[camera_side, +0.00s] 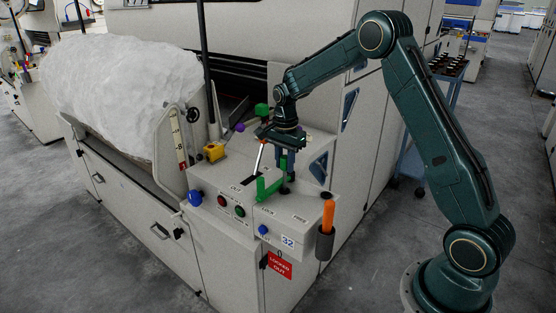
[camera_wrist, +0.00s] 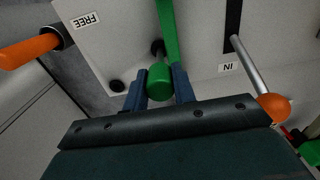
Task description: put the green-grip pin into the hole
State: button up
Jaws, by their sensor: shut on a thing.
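My gripper (camera_wrist: 160,86) is shut on the green grip of the pin (camera_wrist: 159,80), which sits between its two blue fingers. In the side view my gripper (camera_side: 284,172) is low over the top of the grey control box. A green bar (camera_wrist: 168,28) runs along the box top beside the grip; in the side view it shows as a green lever (camera_side: 268,189) near the LOCK label. A dark round opening (camera_wrist: 117,86) lies in the box top, left of the fingers in the wrist view. The pin's lower end is hidden, so I cannot tell whether it is in a hole.
An orange handle (camera_side: 328,214) stands in a dark holder at the box's right corner. A lever with an orange knob (camera_wrist: 272,107) rises near the IN label. Buttons, a yellow block (camera_side: 214,152) and a white fibre roll (camera_side: 120,90) are to the left.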

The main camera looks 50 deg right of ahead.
send_over(284, 190)
jog(key=shift+w+d+f, duration=0.1)
jog(key=shift+d+f, duration=0.05)
jog(key=shift+f, duration=0.95)
jog(key=shift+d+f, duration=0.1)
jog(key=shift+f, duration=0.95)
jog(key=o, duration=1.1)
jog(key=shift+r, duration=0.1)
notch_tip(284, 190, up, 13)
jog(key=shift+r, duration=0.3)
dwell(0.5)
